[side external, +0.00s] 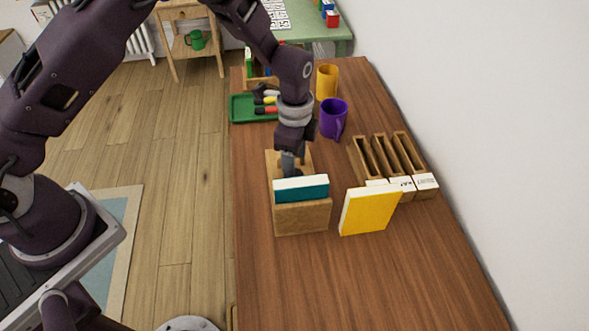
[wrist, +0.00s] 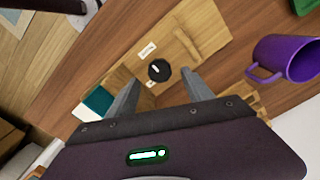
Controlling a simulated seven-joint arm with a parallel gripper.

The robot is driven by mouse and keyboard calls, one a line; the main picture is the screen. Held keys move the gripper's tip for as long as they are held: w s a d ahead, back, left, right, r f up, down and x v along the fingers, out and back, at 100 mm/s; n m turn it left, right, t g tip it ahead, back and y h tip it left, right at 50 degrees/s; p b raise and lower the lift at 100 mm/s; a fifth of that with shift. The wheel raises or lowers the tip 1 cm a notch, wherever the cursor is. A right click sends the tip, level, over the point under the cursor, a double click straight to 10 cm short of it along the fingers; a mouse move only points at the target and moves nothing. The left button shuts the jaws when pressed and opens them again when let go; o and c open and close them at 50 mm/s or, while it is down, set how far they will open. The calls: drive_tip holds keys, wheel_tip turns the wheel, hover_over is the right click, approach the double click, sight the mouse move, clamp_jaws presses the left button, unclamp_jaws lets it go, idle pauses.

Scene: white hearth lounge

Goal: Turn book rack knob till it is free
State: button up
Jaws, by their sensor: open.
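The wooden book rack (side external: 302,219) stands on the brown table with a teal book (side external: 301,189) upright in it. In the wrist view, the rack's pale wooden base (wrist: 190,38) carries a round black knob (wrist: 159,70) with a white mark on top. Small white labels with unreadable print sit beside the knob. My gripper (wrist: 162,77) is open, its two grey fingers pointing towards the knob, one to each side of it in the picture. I cannot tell whether they touch it. In the side view, my gripper (side external: 289,168) is low behind the teal book, which hides the knob.
A yellow book (side external: 369,212) stands right of the rack. Behind it is a wooden slotted organizer (side external: 388,155). A purple mug (side external: 333,118), an orange mug (side external: 327,82) and a green tray (side external: 243,107) are farther back. The table's near end is clear.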

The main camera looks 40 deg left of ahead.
wheel_tip(320, 180, down, 4)
drive_tip(key=shift+f, duration=0.1)
clamp_jaws()
